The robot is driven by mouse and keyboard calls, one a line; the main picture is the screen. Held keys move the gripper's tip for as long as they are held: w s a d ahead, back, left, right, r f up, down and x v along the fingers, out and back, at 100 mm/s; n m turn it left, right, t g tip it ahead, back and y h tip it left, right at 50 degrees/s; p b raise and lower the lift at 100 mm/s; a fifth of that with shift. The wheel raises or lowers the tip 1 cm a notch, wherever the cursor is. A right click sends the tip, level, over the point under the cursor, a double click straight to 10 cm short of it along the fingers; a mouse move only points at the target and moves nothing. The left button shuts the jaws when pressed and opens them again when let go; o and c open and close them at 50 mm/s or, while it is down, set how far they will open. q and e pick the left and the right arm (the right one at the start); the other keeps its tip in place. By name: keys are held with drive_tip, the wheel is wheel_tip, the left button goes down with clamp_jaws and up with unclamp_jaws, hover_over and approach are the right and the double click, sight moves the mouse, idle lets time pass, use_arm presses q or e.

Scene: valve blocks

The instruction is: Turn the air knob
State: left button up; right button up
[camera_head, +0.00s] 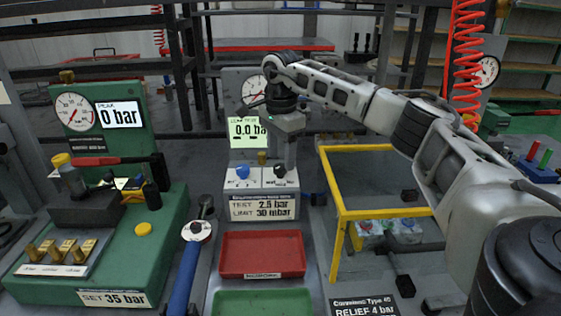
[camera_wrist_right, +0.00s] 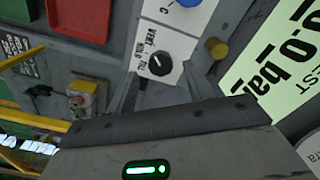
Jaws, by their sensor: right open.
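A black knob (camera_head: 280,171) sits on the white panel of the grey test station. In the right wrist view the black knob (camera_wrist_right: 160,64) has lettering around it that seems to read vent, hold and fill. A blue knob (camera_head: 242,171) is to its left on the same panel. No label reading "air" is legible. My right gripper (camera_head: 284,160) points down just above the black knob. In the wrist view its open fingers (camera_wrist_right: 160,88) lie on either side of the line to the knob, with no visible contact. My left gripper is out of view.
The display (camera_head: 249,131) reads about 0.0 bar. A brass fitting (camera_head: 262,157) stands close to the gripper. A red tray (camera_head: 262,254) and a green tray (camera_head: 262,303) lie in front. A green valve bench (camera_head: 150,270) is at left; a yellow frame (camera_head: 338,215) is at right.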

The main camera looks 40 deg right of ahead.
drive_tip(key=shift+f, duration=1.1)
drive_tip(key=c, duration=1)
